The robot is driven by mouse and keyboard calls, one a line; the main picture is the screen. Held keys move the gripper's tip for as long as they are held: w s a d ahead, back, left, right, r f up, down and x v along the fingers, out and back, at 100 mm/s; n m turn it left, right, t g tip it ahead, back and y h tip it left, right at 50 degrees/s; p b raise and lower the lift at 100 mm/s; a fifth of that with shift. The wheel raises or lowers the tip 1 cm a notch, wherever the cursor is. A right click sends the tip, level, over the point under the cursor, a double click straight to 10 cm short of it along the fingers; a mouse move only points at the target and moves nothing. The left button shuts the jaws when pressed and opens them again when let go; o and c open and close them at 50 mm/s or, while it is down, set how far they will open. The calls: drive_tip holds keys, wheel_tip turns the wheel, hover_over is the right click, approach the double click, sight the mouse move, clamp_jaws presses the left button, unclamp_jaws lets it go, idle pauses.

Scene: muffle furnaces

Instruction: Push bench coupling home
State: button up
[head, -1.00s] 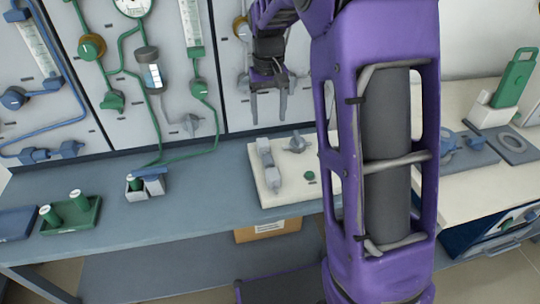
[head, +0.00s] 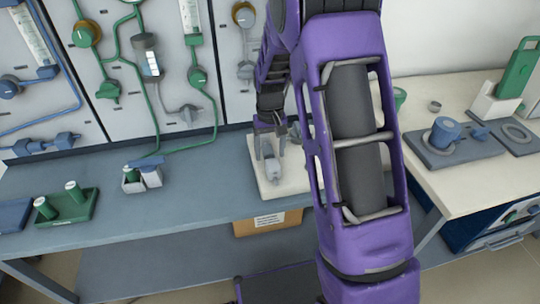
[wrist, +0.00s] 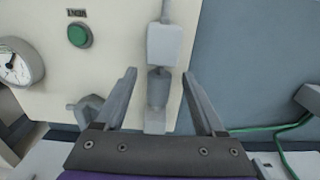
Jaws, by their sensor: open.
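The bench coupling (head: 271,170) sits on a cream board (head: 263,190) on the blue-grey bench. In the wrist view the coupling shows as a pale block (wrist: 164,46), a darker grey cylinder (wrist: 159,86) and a second pale block (wrist: 154,123) in line. My gripper (head: 269,150) is open and low over the board. In the wrist view my gripper (wrist: 160,75) has one finger on each side of the cylinder, with visible gaps. I cannot tell whether the fingers are level with it. My arm hides the board's right part in the head view.
In the wrist view a grey knob (wrist: 88,107), a green button (wrist: 79,35) and a round gauge (wrist: 18,66) stand left of the coupling. A green tray (head: 70,218) with vials and a small holder (head: 140,178) are left on the bench. Wall panels rise behind.

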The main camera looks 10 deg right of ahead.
drive_tip(key=shift+f, duration=0.7)
clamp_jaws()
idle(1.0)
